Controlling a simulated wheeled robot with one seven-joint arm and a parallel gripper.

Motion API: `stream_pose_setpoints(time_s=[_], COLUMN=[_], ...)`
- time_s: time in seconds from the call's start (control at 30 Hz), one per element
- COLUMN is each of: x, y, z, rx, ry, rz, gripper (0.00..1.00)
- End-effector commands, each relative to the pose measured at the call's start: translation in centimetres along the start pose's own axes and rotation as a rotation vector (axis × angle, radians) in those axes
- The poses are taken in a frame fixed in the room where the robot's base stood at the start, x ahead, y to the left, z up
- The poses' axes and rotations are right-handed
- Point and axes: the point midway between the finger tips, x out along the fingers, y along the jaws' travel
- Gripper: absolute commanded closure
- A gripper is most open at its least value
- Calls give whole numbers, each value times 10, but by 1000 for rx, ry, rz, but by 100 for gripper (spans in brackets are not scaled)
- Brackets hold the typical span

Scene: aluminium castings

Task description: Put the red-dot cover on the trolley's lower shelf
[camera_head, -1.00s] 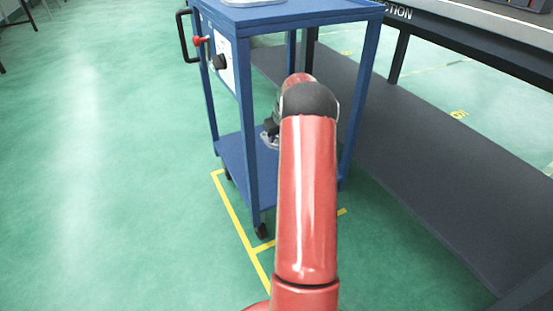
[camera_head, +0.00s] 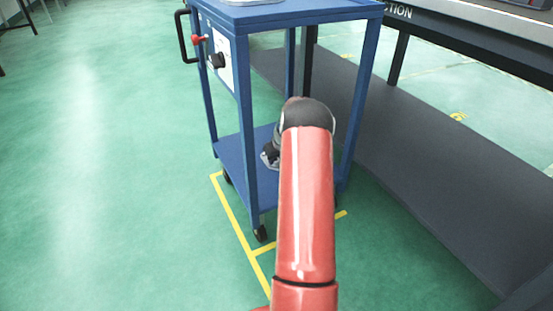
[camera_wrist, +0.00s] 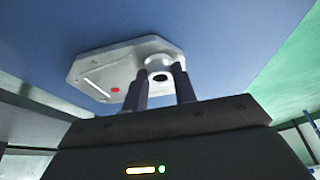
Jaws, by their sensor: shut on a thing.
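The red-dot cover (camera_wrist: 100,72) is a pale grey metal plate with clipped corners, a red dot, a white slot-like mark and a raised round boss. My gripper (camera_wrist: 160,82) is shut on the boss, one finger on each side. The plate lies flat against the blue lower shelf (camera_wrist: 230,30) in the wrist view; whether it touches or hovers just above, I cannot tell. In the head view, a grey edge of the cover (camera_head: 268,160) shows low over the trolley's lower shelf (camera_head: 236,160), and my arm hides the rest.
The blue trolley (camera_head: 290,14) has posts around the lower shelf and a black side handle (camera_head: 183,36). A pale item (camera_head: 252,2) sits on its top. A dark bench with a grey low shelf (camera_head: 420,150) stands close on the right. Green floor is clear at left.

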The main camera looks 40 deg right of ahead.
Motion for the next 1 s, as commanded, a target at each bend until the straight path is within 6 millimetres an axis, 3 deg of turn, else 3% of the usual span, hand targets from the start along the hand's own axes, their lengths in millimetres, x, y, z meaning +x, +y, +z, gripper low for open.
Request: stream_pose_setpoints(time_s=[0.07,0.1,0.23,0.63,1.0], x=[3,2,2,-7,-82], y=[0,0,0,0,1], z=[1,1,1,-1,-2], rx=[-1,0,0,0,0], ry=[2,0,0,1,3], rz=[1,0,0,1,3], gripper=[100,69,52,51,51])
